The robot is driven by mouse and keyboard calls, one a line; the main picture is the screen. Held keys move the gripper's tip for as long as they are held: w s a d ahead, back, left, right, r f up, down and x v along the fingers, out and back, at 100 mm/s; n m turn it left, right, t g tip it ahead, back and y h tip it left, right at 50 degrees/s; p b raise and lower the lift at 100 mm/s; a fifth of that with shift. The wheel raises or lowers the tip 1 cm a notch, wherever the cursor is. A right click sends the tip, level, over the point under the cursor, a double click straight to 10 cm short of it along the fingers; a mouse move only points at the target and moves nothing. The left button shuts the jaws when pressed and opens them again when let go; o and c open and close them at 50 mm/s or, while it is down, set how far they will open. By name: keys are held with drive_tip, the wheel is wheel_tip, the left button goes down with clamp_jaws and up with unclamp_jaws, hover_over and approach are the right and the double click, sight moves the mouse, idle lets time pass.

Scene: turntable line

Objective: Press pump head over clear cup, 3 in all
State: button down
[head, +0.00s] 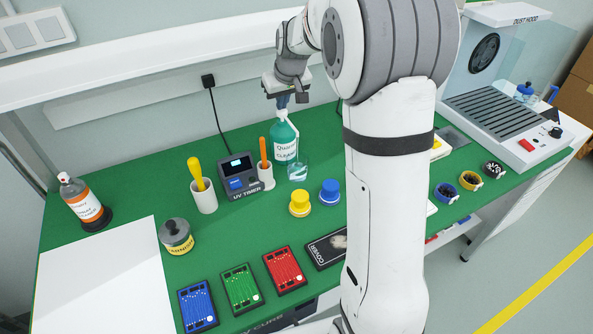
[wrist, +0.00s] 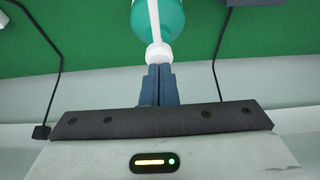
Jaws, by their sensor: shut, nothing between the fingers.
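A teal pump bottle (head: 285,143) with a white label stands on the green bench in the head view. Its white pump head (head: 281,113) is at the top, right under my gripper (head: 283,101). A clear cup (head: 297,171) stands in front of the bottle, to its lower right, with something pale inside. In the wrist view my gripper (wrist: 157,70) is shut, its dark fingers together with nothing between them. The fingertips are at the white pump head (wrist: 158,54), with the teal bottle (wrist: 172,18) beyond. Whether they touch it I cannot tell.
A UV timer (head: 240,178) and a holder with an orange-handled tool (head: 265,174) stand left of the cup. Yellow (head: 300,203) and blue (head: 329,192) capped items stand in front. My arm hides part of the bench.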

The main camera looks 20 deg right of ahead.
drive_tip(key=shift+s+f, duration=0.1)
drive_tip(key=shift+f, duration=0.35)
drive_tip(key=shift+r+p, duration=0.75)
drive_tip(key=shift+r, duration=0.65)
